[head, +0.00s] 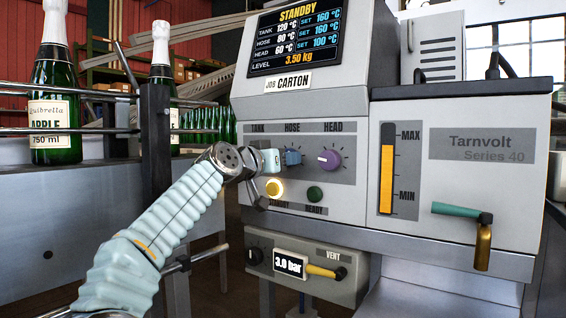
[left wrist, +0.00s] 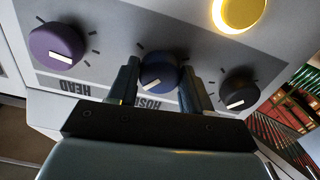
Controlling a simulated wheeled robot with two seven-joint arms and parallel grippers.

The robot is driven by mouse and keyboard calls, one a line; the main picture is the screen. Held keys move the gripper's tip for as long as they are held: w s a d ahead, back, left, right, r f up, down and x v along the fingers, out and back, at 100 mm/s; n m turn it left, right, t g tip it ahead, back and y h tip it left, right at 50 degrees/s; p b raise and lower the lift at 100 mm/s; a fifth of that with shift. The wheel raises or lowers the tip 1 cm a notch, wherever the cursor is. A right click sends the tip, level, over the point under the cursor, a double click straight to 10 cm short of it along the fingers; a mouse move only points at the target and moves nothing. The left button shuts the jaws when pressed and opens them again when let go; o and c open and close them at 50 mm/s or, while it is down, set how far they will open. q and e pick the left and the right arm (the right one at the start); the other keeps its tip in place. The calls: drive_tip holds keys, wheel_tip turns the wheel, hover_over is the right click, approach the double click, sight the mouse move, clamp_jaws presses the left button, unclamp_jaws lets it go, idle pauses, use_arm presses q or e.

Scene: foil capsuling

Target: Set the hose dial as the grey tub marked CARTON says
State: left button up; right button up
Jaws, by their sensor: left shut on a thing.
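The blue hose dial (head: 292,158) sits on the machine's panel under the word HOSE. In the left wrist view the hose dial (left wrist: 158,70) stands between the two fingers of my left gripper (left wrist: 158,88), which is shut on it. Its white pointer mark shows there. In the head view my left gripper (head: 276,161) reaches in from the left and hides the tank dial. A label on the machine reads JOB CARTON (head: 288,81). The display (head: 295,38) reads STANDBY, with hose set 160 °C. No grey tub is in view. My right gripper is not in view.
The purple head dial (head: 329,160) is right of the hose dial. The dark tank dial (left wrist: 238,90) shows in the wrist view. Bottles (head: 55,90) stand behind rails at left.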

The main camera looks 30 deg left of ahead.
use_arm(q)
drive_tip(key=shift+f, duration=0.15)
idle(0.3)
drive_tip(key=o, duration=1)
drive_tip(key=shift+o, duration=0.2)
drive_tip(key=s+a+b, duration=0.1)
drive_tip(key=s+b, duration=0.1)
drive_tip(key=s, duration=1.1)
drive_tip(key=shift+s, duration=0.35)
